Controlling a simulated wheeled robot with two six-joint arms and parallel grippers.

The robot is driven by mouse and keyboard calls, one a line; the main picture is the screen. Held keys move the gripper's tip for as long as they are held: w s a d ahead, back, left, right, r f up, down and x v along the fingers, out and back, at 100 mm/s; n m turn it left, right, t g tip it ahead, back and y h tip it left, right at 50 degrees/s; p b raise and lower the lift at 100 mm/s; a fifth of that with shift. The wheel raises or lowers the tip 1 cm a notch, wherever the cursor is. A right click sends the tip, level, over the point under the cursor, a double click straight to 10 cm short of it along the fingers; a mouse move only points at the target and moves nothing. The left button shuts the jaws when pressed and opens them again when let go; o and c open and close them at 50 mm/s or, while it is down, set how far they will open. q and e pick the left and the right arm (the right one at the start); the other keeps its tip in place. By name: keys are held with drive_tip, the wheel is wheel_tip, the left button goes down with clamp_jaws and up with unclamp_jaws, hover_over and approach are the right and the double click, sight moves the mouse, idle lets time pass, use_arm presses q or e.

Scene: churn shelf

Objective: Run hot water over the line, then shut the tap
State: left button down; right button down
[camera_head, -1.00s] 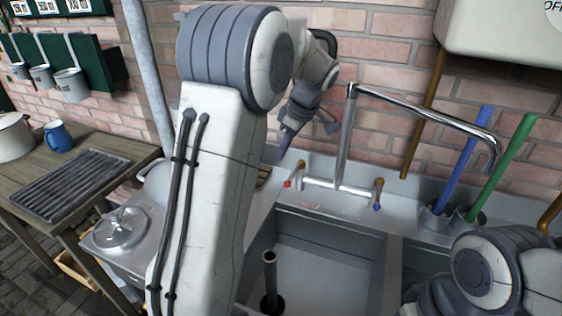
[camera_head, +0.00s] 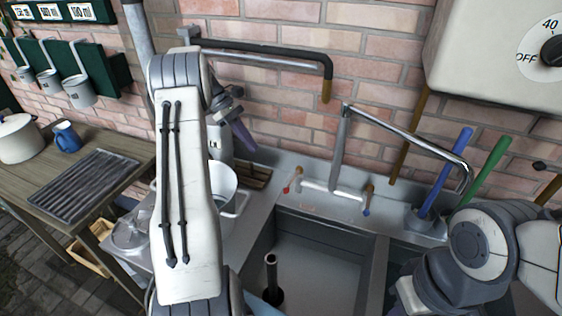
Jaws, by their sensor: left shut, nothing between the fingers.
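The chrome tap (camera_head: 341,150) stands behind the sink, its long spout reaching right and ending near the blue brush handle. No water stream shows at the spout's end. Its left valve has a red mark (camera_head: 286,190), its right valve a blue mark (camera_head: 366,212). My left gripper (camera_head: 243,138) is shut and empty, its purple-grey fingers left of the red valve and apart from it. A dark pipe (camera_head: 262,50) with a brass end runs along the wall; I cannot tell if it is the line. My right arm is at lower right; its gripper is not visible.
A white heater (camera_head: 500,50) with a dial hangs at upper right. The sink (camera_head: 320,250) holds a dark upright pipe (camera_head: 271,275). Blue (camera_head: 445,172) and green (camera_head: 490,168) handles stand at right. A white pot (camera_head: 225,190) sits partly behind my left arm.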

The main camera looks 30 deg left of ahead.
use_arm(q)
drive_tip(key=d+r+p+x, duration=0.1)
drive_tip(key=d+p+x, duration=0.1)
drive_tip(key=x, duration=1)
drive_tip(key=shift+w+d+p, duration=0.2)
drive_tip(key=shift+w+p, duration=0.1)
drive_tip(key=shift+p, duration=0.4)
